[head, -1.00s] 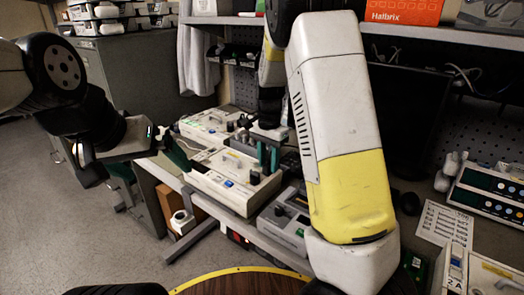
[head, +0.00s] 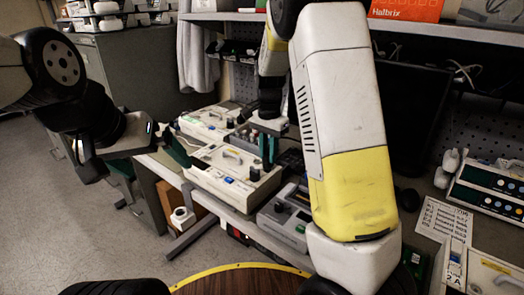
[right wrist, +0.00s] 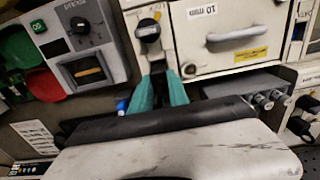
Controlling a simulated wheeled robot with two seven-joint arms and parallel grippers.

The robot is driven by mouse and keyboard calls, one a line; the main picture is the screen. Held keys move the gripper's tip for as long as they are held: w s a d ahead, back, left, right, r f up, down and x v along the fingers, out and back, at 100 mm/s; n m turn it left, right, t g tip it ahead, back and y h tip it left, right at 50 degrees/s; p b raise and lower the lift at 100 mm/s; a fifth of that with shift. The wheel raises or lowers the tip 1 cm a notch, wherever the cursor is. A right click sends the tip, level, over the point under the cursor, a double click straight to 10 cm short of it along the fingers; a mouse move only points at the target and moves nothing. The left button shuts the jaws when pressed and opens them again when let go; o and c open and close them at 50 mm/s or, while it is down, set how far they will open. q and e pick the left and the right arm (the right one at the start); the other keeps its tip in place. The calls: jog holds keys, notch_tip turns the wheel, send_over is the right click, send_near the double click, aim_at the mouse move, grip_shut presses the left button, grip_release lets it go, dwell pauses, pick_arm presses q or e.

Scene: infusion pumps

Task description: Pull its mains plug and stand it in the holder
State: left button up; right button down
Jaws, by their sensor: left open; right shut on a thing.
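A cream pump (head: 237,176) with a handle on top and a blue switch stands on the bench; its handle and a "10" label show in the right wrist view (right wrist: 235,36). My right gripper (head: 268,150) reaches down at the pump's far right corner. Its teal fingers (right wrist: 158,92) are shut on a small dark part at the pump's edge, seemingly the mains plug, mostly hidden between them. My left gripper (head: 172,150) is open and empty, left of the pump, in front of the bench edge. I cannot make out the holder for certain.
A second cream unit (head: 208,122) stands behind the pump, and a grey unit with a black knob (head: 285,215) stands to its right. In the right wrist view, a grey box with round connectors (right wrist: 248,88) is close beside my fingers. My right arm hides the bench middle.

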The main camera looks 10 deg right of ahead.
jog(key=shift+r, duration=1.95)
